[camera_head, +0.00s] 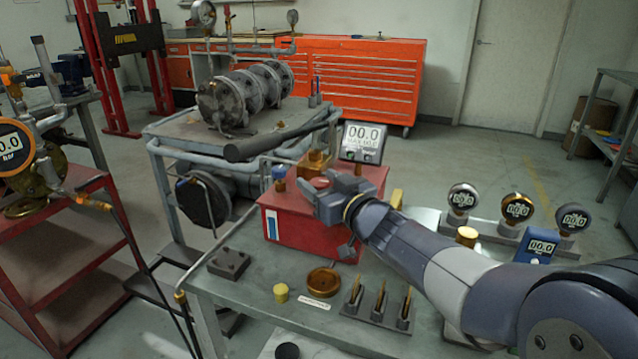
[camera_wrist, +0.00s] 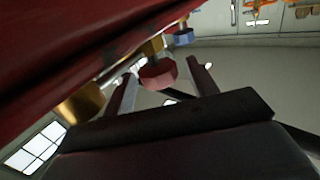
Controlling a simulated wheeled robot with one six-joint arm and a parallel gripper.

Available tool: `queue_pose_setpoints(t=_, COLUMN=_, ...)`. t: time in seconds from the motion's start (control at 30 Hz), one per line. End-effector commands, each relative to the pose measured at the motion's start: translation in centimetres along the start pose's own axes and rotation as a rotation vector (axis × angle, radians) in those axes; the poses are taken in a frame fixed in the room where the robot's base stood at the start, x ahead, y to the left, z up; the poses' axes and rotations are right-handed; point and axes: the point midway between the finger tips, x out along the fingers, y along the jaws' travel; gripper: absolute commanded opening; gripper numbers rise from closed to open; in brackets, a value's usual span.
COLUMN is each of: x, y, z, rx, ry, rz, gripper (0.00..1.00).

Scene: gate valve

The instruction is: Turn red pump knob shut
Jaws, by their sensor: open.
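The red pump box (camera_head: 285,232) stands on the near metal bench. Its red knob (camera_wrist: 158,73) shows in the wrist view on a brass stem. A small red disc on the box top in the head view (camera_head: 320,183) appears to be the same knob, partly beside my gripper. My gripper (camera_head: 328,203) is at the box. In the wrist view its open fingers (camera_wrist: 165,80) stand on either side of the knob, with gaps showing. I cannot tell how deep the knob lies between them. A blue knob (camera_wrist: 183,37) is beyond it; it also shows in the head view (camera_head: 279,172).
A brass fitting (camera_wrist: 82,103) is close at left in the wrist view. A thick grey bar (camera_head: 270,142) extends above the box's left. Gauges (camera_head: 516,208) stand right; a brass dish (camera_head: 323,281) lies in front.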

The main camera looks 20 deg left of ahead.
Motion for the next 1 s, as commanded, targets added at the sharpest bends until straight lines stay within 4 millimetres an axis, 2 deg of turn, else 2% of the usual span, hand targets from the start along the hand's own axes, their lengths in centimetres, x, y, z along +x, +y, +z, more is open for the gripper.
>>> queue_pose_setpoints(t=0.13, x=0.67, y=-0.03, z=-0.01, rx=0.0, ry=0.001, rz=-0.001, gripper=0.55)
queue_pose_setpoints(t=0.4, x=0.72, y=-0.02, z=-0.03, rx=0.0, ry=0.001, rz=0.0, gripper=0.54)
queue_pose_setpoints(t=0.93, x=0.69, y=-0.02, z=-0.02, rx=0.0, ry=0.0, rz=0.0, gripper=0.11)
queue_pose_setpoints(t=1.0, x=0.69, y=-0.02, z=-0.01, rx=0.0, ry=0.0, rz=0.0, gripper=0.11)
